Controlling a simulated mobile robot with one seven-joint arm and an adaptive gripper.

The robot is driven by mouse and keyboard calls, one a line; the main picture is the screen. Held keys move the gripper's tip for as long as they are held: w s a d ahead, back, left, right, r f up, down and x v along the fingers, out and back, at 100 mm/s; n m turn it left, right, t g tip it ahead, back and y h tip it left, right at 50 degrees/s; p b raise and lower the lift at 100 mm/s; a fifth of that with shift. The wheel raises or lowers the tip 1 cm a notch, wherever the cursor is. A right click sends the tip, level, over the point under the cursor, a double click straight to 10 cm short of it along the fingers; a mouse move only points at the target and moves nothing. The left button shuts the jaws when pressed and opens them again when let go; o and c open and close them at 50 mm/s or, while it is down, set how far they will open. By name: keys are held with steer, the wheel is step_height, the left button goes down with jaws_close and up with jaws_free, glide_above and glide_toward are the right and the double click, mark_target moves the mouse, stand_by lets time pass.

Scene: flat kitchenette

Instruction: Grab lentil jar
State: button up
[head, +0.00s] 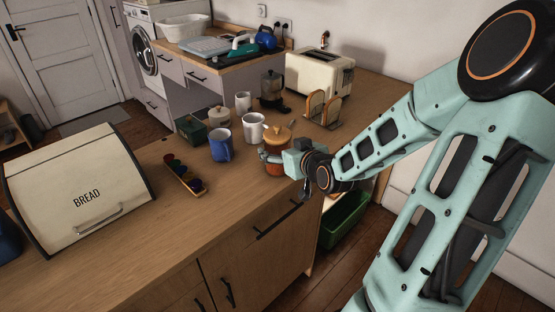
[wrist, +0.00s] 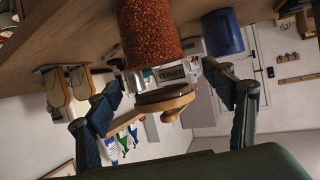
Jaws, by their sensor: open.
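The lentil jar (head: 273,168) stands on the wooden counter near its front edge, clear glass with red-orange contents and a wooden lid (head: 277,133). In the wrist view, which is upside down, the lentil jar (wrist: 150,35) is near the middle, with a partly readable label and its lid (wrist: 165,103) pointing down in the picture. My gripper (head: 291,158) is at the jar's right side. In the wrist view my gripper (wrist: 163,82) is open, one finger on each side of the jar near the label and neck. I cannot tell whether either finger touches it.
A blue mug (head: 221,146) and a white mug (head: 253,131) stand close to the jar's left and back. A bread box (head: 80,185) is at left.

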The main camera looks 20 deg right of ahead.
steer(key=shift+x, duration=1.95)
steer(key=shift+d+r, duration=0.1)
steer(key=shift+d, duration=0.05)
steer(key=shift+c, duration=0.6)
jaws_close()
steer(key=shift+r, duration=0.1)
